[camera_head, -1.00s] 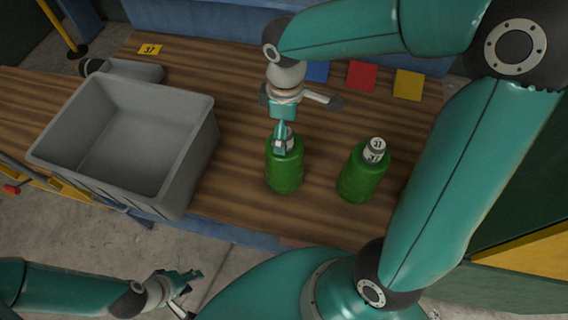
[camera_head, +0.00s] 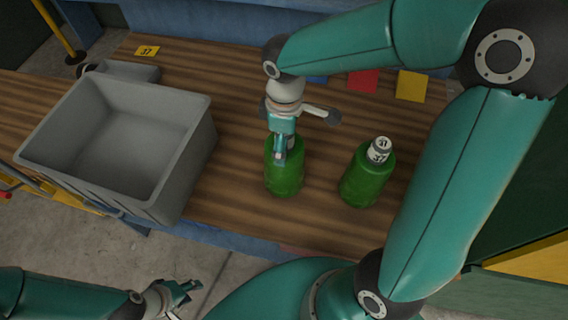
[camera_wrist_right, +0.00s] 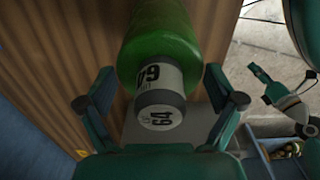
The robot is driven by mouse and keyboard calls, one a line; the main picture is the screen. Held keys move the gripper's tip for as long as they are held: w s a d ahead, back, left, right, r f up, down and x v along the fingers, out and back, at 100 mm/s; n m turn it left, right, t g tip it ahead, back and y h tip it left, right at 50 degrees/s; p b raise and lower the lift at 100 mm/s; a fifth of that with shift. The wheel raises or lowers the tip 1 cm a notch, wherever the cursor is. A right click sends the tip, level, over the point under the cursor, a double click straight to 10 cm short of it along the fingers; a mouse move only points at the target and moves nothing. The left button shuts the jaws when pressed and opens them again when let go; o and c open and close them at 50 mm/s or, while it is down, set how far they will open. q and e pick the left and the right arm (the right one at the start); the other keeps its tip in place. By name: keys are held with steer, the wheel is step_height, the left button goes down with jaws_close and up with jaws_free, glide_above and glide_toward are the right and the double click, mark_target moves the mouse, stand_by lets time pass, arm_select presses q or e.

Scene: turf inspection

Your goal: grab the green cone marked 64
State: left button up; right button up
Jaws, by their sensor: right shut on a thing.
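The green cone marked 64 (camera_head: 285,179) stands upright on the wooden bench, bottle-shaped with a pale neck. In the right wrist view the cone (camera_wrist_right: 158,38) shows 64 on its end and a second, partly turned number on its neck. My right gripper (camera_head: 281,146) is over its top and shut on it; in the right wrist view its fingers (camera_wrist_right: 164,103) lie on both sides of the neck. A similar green cone marked 37 (camera_head: 367,182) stands to the right, apart. My left gripper (camera_head: 182,297) is open and empty, low in front of the bench.
A grey crate (camera_head: 196,153) stands empty on the left of the bench (camera_head: 235,205). A yellow tag marked 37 (camera_head: 147,51) lies behind it. Red (camera_head: 363,82) and yellow (camera_head: 412,87) squares lie at the back, a blue one mostly hidden. My right arm spans the right side.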

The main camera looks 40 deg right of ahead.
steer(key=c, duration=0.5)
steer(key=shift+r, duration=0.1)
